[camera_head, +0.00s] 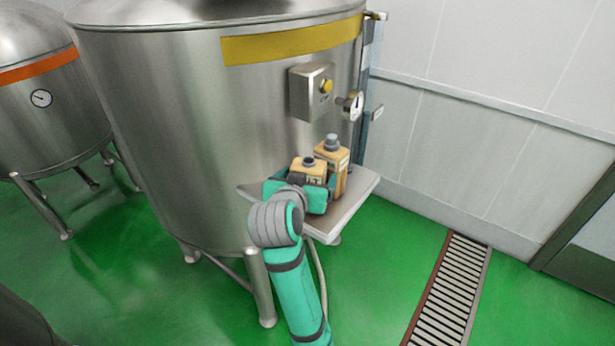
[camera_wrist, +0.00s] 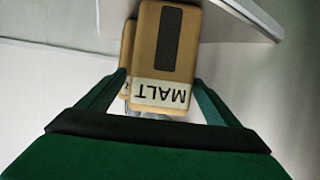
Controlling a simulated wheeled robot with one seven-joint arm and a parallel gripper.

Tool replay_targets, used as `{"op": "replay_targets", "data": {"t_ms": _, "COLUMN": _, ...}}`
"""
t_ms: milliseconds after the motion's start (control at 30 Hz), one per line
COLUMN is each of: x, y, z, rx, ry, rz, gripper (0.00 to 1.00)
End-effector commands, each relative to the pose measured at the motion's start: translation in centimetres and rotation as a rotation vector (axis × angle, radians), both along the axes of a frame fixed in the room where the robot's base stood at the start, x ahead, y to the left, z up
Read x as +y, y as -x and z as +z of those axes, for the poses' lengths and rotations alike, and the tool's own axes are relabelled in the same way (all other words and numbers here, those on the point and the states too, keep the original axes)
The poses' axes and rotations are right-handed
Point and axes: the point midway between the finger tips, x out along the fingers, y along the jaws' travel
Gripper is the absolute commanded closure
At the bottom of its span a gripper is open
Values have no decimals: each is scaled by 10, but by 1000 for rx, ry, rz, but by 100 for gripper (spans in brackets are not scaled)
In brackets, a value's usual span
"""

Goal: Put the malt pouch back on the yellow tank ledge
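The malt pouch (camera_wrist: 165,45) is tan with a dark panel and a white MALT label, upside down in the wrist view. In the head view the pouch (camera_head: 308,168) appears at the tank ledge (camera_head: 345,205), its lower part hidden behind my gripper. My gripper (camera_wrist: 160,78) has one teal finger on each side of the pouch. Narrow gaps show between fingers and pouch, so it looks open around it. My gripper (camera_head: 308,185) is over the ledge in the head view. Whether the pouch base touches the ledge is hidden. The yellow-banded tank (camera_head: 290,42) stands behind.
A second, taller tan container (camera_head: 332,160) with a grey cap stands close behind the pouch. A control box (camera_head: 312,92) and a valve (camera_head: 350,105) are above the ledge. An orange-banded tank (camera_head: 50,100) is at left. A floor drain (camera_head: 447,290) runs at right.

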Motion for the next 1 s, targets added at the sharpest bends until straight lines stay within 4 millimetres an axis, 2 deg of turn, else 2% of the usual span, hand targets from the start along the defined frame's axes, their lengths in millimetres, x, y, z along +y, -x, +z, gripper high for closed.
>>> {"op": "replay_targets", "data": {"t_ms": 267, "x": 2, "y": 0, "z": 2, "rx": -1, "ry": 0, "rz": 3, "gripper": 15}}
{"op": "replay_targets", "data": {"t_ms": 367, "x": 4, "y": 6, "z": 5, "rx": -2, "ry": -1, "rz": 5, "gripper": 15}}
{"op": "replay_targets", "data": {"t_ms": 800, "x": 21, "y": 79, "z": 38, "rx": -4, "ry": -1, "rz": 5, "gripper": 15}}
{"op": "replay_targets", "data": {"t_ms": 1000, "x": 26, "y": 101, "z": 47, "rx": -3, "ry": 0, "rz": 4, "gripper": 15}}
